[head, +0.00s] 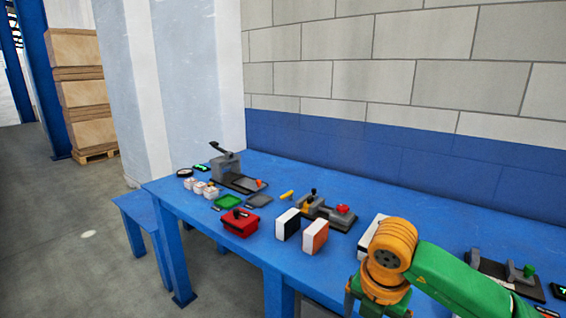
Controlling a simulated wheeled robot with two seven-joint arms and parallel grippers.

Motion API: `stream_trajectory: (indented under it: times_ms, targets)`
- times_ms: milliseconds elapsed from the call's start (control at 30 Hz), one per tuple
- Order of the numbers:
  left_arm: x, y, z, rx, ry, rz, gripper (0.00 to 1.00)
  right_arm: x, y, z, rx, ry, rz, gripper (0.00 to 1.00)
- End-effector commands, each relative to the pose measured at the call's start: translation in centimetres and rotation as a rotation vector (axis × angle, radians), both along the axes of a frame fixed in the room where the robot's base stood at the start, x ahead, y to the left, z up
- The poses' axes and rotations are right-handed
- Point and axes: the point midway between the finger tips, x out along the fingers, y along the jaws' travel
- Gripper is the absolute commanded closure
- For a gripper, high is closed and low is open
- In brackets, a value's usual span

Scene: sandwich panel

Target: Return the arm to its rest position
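My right arm comes in from the right, with a green forearm (458,277) and an orange wrist joint (393,248). My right gripper (377,303) hangs below the wrist at the bottom edge. Its fingertips are cut off by the frame, so its opening and anything in it are hidden. It is in front of the right half of the blue table (215,178). My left arm and gripper are not in view.
Near the wrist stand an orange-and-white block (315,236) and a black-and-white block (288,224). A brick wall (420,75) stands behind.

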Motion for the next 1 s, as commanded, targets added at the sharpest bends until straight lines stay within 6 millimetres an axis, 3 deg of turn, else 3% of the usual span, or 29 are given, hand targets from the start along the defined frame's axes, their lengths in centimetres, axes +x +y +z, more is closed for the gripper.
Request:
stream_trajectory:
  times_ms: [167, 333, 467, 533, 567, 633, 733, 867, 1000]
  targets:
    - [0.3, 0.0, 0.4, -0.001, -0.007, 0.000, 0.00, -1.2, 4.5, -2.4, 0.215, 0.113, 0.113, 0.09]
    - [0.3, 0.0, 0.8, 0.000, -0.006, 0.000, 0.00, -2.9, 10.9, -3.9, 0.571, 0.225, 0.215, 0.09]
    - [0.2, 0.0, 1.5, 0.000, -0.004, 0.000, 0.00, -3.1, 17.6, -3.2, 1.094, 0.267, 0.169, 0.09]
    - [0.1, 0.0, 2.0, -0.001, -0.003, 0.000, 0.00, -0.4, 19.3, -2.8, 1.451, 0.194, -0.042, 0.09]
    - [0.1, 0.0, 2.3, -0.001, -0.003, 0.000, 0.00, 1.4, 18.8, -3.6, 1.577, 0.135, -0.199, 0.09]
    - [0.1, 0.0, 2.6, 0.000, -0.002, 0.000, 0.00, 4.6, 15.7, -7.7, 1.709, -0.015, -0.566, 0.09]
    - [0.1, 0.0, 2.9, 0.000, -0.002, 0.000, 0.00, 5.4, 11.0, -14.7, 1.674, -0.148, -0.962, 0.09]
    - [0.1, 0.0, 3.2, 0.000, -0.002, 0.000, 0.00, 1.9, 5.5, -24.0, 1.480, -0.236, -1.373, 0.09]
    - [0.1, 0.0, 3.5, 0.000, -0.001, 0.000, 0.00, -5.9, 1.1, -32.6, 1.189, -0.249, -1.716, 0.09]
